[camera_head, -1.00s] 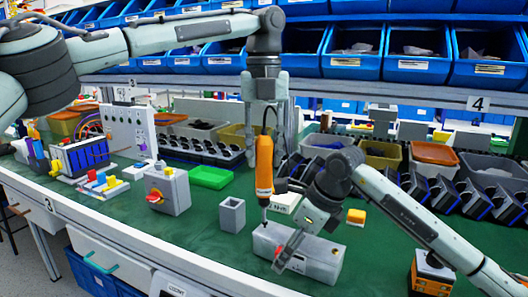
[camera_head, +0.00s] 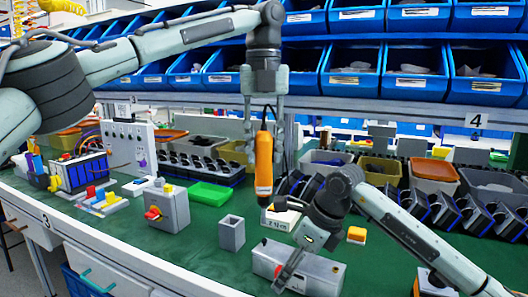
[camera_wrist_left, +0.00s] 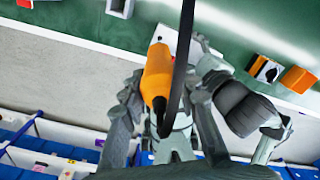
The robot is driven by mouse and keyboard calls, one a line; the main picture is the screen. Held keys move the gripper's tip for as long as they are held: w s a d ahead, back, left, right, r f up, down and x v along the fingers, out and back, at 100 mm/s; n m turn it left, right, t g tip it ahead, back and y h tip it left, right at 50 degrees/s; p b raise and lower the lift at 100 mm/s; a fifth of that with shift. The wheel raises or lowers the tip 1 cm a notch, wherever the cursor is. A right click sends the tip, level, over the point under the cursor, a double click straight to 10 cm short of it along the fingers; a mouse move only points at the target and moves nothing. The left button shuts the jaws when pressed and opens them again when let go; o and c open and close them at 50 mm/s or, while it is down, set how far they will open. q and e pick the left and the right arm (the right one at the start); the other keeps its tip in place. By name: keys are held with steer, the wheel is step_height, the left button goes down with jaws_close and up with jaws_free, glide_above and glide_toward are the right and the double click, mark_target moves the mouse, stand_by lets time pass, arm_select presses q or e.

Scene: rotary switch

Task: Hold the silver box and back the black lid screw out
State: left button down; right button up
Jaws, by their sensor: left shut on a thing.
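The silver box (camera_head: 325,268) lies on the green bench top at the front in the head view. My right gripper (camera_head: 287,270) is down at the box, with a finger across its near side. The far finger is hidden, so its grip cannot be made out. My left gripper (camera_head: 264,135) is shut on an orange screwdriver (camera_head: 263,160), held upright with its tip above the box, apart from it. The screwdriver also shows in the left wrist view (camera_wrist_left: 157,75), between the fingers. I cannot make out the black lid screw.
A grey open block (camera_head: 231,234) and a grey switch box with a red knob (camera_head: 167,208) stand to the left. A green tray (camera_head: 210,194) lies behind them. A yellow-topped block (camera_head: 356,235) sits to the right. Blue bins (camera_head: 415,60) fill the shelves above.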

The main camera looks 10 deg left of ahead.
steer(key=o, duration=1.8)
steer(key=shift+c, duration=0.2)
steer(key=v, duration=1.2)
